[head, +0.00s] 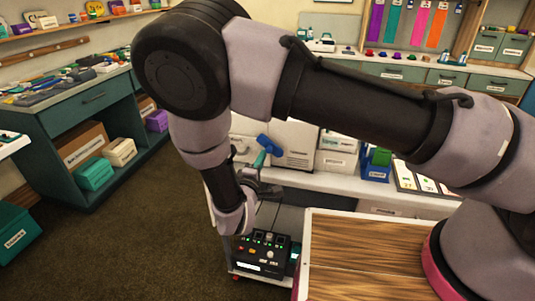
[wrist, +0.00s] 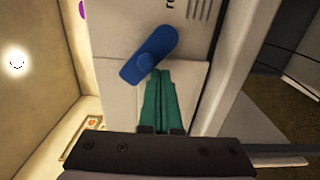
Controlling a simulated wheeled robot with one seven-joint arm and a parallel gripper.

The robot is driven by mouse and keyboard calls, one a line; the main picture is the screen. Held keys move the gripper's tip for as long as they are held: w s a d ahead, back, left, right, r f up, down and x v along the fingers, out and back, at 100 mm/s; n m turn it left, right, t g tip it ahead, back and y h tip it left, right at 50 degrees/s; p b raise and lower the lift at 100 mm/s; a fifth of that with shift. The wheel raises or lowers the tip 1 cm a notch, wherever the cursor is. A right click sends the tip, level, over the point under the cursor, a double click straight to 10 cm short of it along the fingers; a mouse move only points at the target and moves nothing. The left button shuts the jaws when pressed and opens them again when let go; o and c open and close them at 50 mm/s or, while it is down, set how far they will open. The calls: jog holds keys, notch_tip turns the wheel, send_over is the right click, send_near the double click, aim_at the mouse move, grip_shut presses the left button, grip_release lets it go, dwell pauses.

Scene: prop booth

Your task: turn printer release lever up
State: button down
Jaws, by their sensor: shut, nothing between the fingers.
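The printer (head: 297,140) is a pale box on the white counter, partly hidden behind my arm. Its blue release lever (head: 268,144) shows on its face, sloping down to the right in the head view. In the wrist view the lever (wrist: 149,56) lies slanted on the pale panel of the printer (wrist: 197,45). My gripper (head: 260,160) has teal fingers, shut and empty. In the wrist view the fingertips of my gripper (wrist: 160,75) are right beside the lever, overlapping its edge in the picture. I cannot tell whether they touch it.
A cart with a black control box (head: 262,254) stands below my gripper. A wooden-topped surface (head: 365,262) is to its right. White boxes (head: 337,153) and a blue bin (head: 377,163) stand right of the printer. Brown floor (head: 130,240) is open at left.

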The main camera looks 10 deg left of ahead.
aim_at(269, 144)
jog(key=shift+r, duration=0.15)
jog(key=shift+d+r, duration=0.1)
jog(key=shift+r, duration=0.4)
dwell(0.4)
jog(key=shift+d+r, duration=0.25)
jog(key=shift+r, duration=0.15)
jog(key=shift+d+r, duration=0.35)
jog(key=shift+r, duration=0.05)
dwell(0.3)
jog(key=shift+s, duration=0.1)
jog(key=s, duration=0.7)
jog(key=shift+a, duration=0.25)
